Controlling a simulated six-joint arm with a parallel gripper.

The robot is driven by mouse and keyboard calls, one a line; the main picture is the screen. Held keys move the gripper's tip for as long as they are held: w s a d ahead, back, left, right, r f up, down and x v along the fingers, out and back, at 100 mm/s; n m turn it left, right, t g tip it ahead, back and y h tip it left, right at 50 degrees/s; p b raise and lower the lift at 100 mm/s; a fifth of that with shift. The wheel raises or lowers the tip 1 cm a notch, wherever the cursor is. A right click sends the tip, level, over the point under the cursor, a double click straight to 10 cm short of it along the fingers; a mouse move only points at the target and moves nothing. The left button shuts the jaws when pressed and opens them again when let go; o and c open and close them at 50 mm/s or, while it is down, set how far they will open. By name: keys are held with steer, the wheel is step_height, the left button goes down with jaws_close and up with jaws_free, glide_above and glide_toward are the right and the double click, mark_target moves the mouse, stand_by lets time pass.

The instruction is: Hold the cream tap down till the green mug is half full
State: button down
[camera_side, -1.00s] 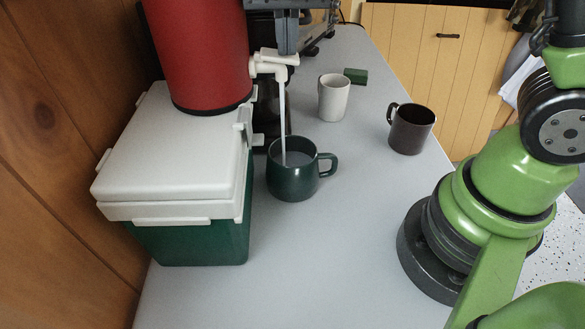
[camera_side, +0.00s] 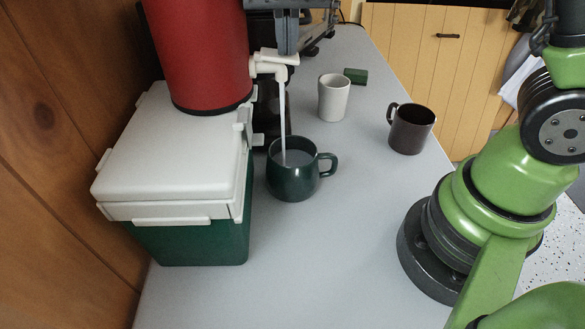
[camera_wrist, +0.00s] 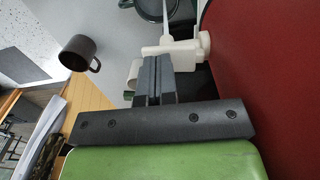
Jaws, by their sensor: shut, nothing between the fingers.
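The cream tap (camera_side: 272,66) sticks out from the red drum (camera_side: 205,50), and a pale stream runs from it into the green mug (camera_side: 290,182). The mug stands on the grey counter with its handle to the right; pale liquid shows inside it, but its exact level is hard to judge. My gripper (camera_side: 287,50) is shut and empty, its fingertips at the top of the tap. In the wrist view my fingers (camera_wrist: 153,62) meet the tap (camera_wrist: 175,50), and part of the green mug (camera_wrist: 157,8) shows at the top edge.
The drum stands on a green cool box with a white lid (camera_side: 165,160) at the left. A white cup (camera_side: 333,98), a small green block (camera_side: 355,76) and a dark brown mug (camera_side: 411,130) stand farther back. The front middle of the counter (camera_side: 320,260) is clear.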

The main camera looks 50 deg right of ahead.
step_height(320, 180, up, 5)
steer(key=shift+f, duration=0.1)
stand_by(0.3)
steer(key=shift+s+d+r, duration=0.1)
steer(key=shift+s+r, duration=0.15)
steer(key=shift+r, duration=0.05)
steer(key=s+d+n+t+y, duration=0.1)
steer(key=s+n+t, duration=0.1)
steer(key=s, duration=0.5)
steer(key=s+d+n+t+y, duration=0.1)
steer(key=s+d+n+t, duration=0.1)
steer(key=s+t, duration=0.3)
steer(key=s+n, duration=0.1)
steer(key=s, duration=0.2)
steer(key=shift+d+r, duration=0.15)
steer(key=shift+d, duration=0.1)
